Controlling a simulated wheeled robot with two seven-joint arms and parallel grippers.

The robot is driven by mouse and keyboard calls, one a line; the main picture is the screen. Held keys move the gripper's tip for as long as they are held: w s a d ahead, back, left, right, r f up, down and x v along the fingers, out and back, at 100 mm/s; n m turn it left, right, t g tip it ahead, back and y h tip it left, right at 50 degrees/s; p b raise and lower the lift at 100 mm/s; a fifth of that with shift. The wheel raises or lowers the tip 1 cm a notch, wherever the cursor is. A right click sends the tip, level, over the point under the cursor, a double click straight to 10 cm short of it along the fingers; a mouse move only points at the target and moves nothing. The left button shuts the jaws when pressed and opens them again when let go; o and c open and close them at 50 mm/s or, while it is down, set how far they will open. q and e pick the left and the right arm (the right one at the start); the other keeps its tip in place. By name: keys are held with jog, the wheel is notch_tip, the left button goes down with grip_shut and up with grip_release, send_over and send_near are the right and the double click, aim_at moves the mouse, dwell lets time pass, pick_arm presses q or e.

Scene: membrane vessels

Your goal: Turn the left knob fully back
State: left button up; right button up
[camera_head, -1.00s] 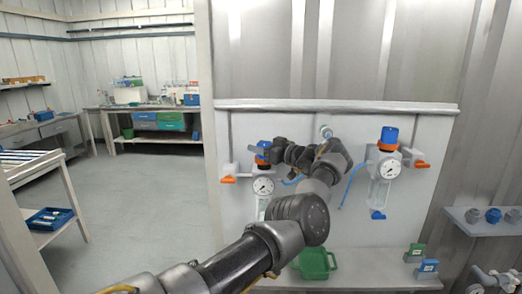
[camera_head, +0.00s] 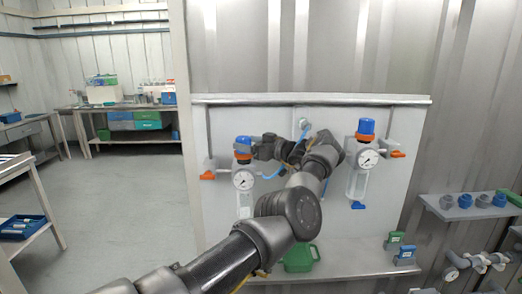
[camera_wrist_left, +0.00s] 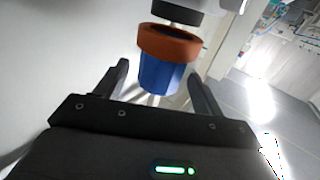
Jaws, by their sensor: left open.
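The left knob (camera_head: 243,142) is a blue cap with an orange ring below it, on top of the left regulator with a round gauge (camera_head: 243,180). In the left wrist view the blue knob (camera_wrist_left: 160,77) and its orange ring (camera_wrist_left: 168,43) show between the finger tips. My left gripper (camera_wrist_left: 160,82) is open, one finger to each side of the knob; I cannot tell whether either touches it. In the head view the gripper (camera_head: 254,147) is at the knob's right side, its fingers partly hidden. My right gripper is out of view.
A second regulator with a blue knob (camera_head: 366,128) hangs to the right. A blue hose (camera_head: 303,135) runs behind my arm. A green container (camera_head: 299,258) and small green and blue blocks (camera_head: 404,255) stand on the shelf below. Open floor (camera_head: 110,215) lies left.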

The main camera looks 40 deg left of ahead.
pick_arm(q)
jog(key=d+b, duration=0.1)
jog(key=d, duration=0.6)
jog(key=shift+w, duration=0.15)
